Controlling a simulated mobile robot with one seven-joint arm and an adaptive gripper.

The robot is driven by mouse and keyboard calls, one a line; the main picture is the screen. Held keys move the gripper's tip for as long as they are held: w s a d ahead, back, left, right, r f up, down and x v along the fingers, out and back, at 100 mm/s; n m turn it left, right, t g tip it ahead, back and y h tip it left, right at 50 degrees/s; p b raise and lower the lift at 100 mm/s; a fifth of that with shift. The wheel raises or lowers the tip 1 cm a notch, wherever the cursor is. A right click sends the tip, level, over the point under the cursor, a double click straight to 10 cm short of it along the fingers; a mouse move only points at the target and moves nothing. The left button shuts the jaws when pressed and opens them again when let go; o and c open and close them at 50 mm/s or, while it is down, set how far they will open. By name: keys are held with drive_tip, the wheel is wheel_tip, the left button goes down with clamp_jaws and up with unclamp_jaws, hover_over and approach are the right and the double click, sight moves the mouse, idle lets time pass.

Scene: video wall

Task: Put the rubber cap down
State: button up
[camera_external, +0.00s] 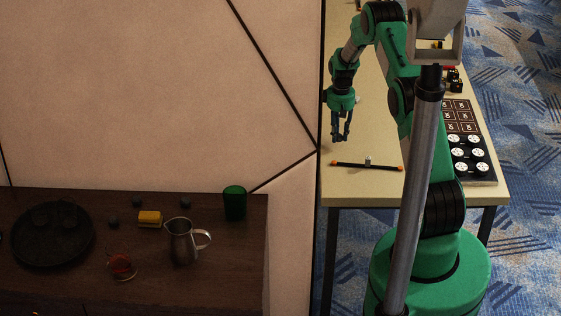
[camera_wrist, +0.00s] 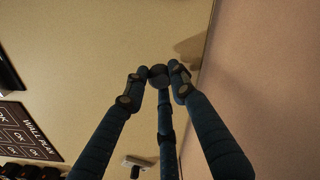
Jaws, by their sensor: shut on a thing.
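The rubber cap (camera_wrist: 159,72) is a small dark round piece. In the wrist view it sits between the tips of my gripper (camera_wrist: 158,82), whose fingers are shut on it. In the external view my gripper (camera_external: 341,137) points down over the near left part of the beige table (camera_external: 362,188), by the wall. The cap is too small to make out there. In the wrist view the bare tabletop (camera_wrist: 110,45) lies beyond the cap; I cannot tell how high above it the cap is.
A dark board with white knobs (camera_external: 468,152) and a dark panel of OK squares (camera_wrist: 30,133) lie on the right side. A wall (camera_external: 200,90) borders the table's left; a dark cabinet (camera_external: 60,284) holds dishes.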

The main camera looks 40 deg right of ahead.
sight(339, 135)
drive_tip(key=shift+f, duration=1.4)
drive_tip(key=shift+f, duration=0.15)
drive_tip(key=o, duration=0.7)
drive_tip(key=shift+o, duration=0.2)
wheel_tip(339, 135, up, 12)
drive_tip(key=p, duration=0.1)
drive_tip(key=shift+r, duration=0.2)
